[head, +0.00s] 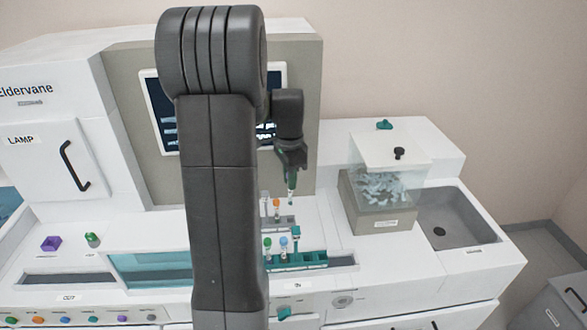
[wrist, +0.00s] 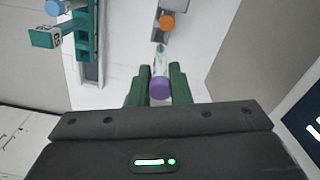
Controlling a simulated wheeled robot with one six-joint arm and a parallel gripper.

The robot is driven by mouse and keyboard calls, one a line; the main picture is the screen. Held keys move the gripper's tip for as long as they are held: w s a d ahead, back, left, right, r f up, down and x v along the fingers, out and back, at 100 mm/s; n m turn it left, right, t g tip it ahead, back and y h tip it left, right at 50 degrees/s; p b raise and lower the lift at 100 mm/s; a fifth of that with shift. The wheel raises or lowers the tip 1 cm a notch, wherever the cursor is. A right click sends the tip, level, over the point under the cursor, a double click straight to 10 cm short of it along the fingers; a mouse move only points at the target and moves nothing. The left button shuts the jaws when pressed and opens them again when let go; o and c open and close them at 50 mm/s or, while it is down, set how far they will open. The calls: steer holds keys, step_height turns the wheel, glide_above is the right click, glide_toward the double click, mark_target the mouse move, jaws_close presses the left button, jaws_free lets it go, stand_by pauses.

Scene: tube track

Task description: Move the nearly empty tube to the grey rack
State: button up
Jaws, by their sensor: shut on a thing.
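My gripper (head: 291,178) hangs above the white worktop, its green fingers (wrist: 160,75) shut on a clear tube with a purple cap (wrist: 160,89). The tube's lower end (head: 291,198) shows below the fingers in the head view; its contents are too small to judge. The grey rack (head: 287,224) lies below the gripper and slightly left in the head view. It holds an orange-capped tube (head: 277,204) and what looks like a pale-topped tube (head: 265,198). In the wrist view the orange cap (wrist: 167,22) is just beyond the held tube, which is apart from the rack.
A teal rack (head: 315,258) with green- and blue-capped tubes and an upright teal tag stands in front of the grey rack. A clear-lidded box (head: 380,215) and a sink (head: 440,215) are at right. The screen housing (head: 305,100) rises behind the gripper.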

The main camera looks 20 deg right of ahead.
mark_target(290, 205)
steer(key=shift+f+b, duration=1.9)
steer(key=shift+f, duration=0.5)
steer(key=shift+f, duration=0.5)
steer(key=shift+f+b, duration=0.35)
steer(key=shift+f, duration=0.1)
steer(key=shift+f, duration=0.25)
steer(key=shift+f+b, duration=0.4)
steer(key=shift+f, duration=0.05)
steer(key=o, duration=0.8)
